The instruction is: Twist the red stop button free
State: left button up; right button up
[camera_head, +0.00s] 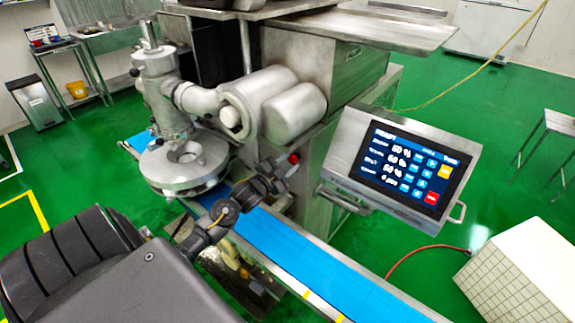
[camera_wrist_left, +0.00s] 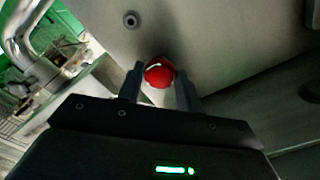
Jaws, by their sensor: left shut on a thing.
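The red stop button (camera_head: 293,158) is on the metal side of the encrusting machine (camera_head: 330,65), above the blue belt, partly hidden by my gripper in the head view. In the left wrist view the red button (camera_wrist_left: 158,74) sits between the two dark fingers. My left gripper (camera_head: 285,168) reaches across the belt to the machine; in the left wrist view the gripper (camera_wrist_left: 160,84) is shut on the button, one finger on each side. My right gripper is not in view.
The blue conveyor belt (camera_head: 285,250) runs below my left arm. A touch-screen panel (camera_head: 410,165) with a handle stands to the right of the button. The round machine head (camera_head: 183,160) is to the left. A white tiled box (camera_head: 525,275) is at the lower right.

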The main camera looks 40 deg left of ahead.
pick_arm(q)
jog(key=shift+w+r+m, duration=0.1)
jog(key=shift+r+m, duration=0.1)
jog(key=shift+m, duration=0.4)
jog(key=shift+a+r, duration=0.1)
jog(key=o, duration=0.6)
jog(key=shift+w, duration=0.1)
jog(key=o, duration=0.4)
jog(key=shift+w+f, duration=0.15)
jog(key=shift+f, duration=0.05)
jog(key=shift+s+f, duration=0.15)
jog(key=shift+s, duration=0.35)
jog(key=shift+s+b, duration=1.55)
jog(key=shift+s, duration=3.45)
